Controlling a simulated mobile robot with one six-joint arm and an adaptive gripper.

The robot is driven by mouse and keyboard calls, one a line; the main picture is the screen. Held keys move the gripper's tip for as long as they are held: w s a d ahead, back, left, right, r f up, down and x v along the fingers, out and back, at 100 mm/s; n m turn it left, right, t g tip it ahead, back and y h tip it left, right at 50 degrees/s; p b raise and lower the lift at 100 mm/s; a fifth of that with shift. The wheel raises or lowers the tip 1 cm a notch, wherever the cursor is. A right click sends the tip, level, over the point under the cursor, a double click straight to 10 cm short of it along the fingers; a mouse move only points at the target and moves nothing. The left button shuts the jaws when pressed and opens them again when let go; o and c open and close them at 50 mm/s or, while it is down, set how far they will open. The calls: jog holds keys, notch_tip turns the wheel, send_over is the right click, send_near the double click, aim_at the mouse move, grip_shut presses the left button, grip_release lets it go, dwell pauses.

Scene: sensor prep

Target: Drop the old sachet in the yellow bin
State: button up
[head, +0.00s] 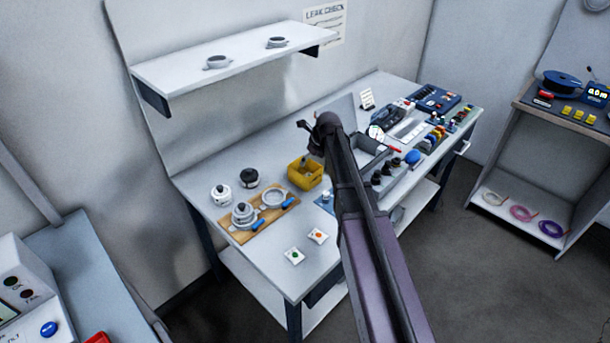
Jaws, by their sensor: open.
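Two small white sachets lie flat near the front edge of the workbench. One sachet has a green dot (294,256), and the other, to its right and slightly farther back, has an orange dot (318,236). The frame does not tell me which is the old one. The yellow bin (305,180) stands farther back on the bench, left of my arm. Its inside is too small to make out. My gripper (303,125) is open, beyond and above the bin in the picture, apart from both sachets. No sachet shows in it.
A wooden board (262,222) with metal housings and blue-handled tools lies left of the sachets. A grey case (368,150) and several small parts crowd the right half. A wall shelf (180,77) overhangs the back.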

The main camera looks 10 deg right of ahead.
jog(key=shift+r+p, duration=2)
jog(key=shift+r, duration=0.2)
jog(key=shift+w+d+f+b, duration=0.1)
jog(key=shift+f+b, duration=0.5)
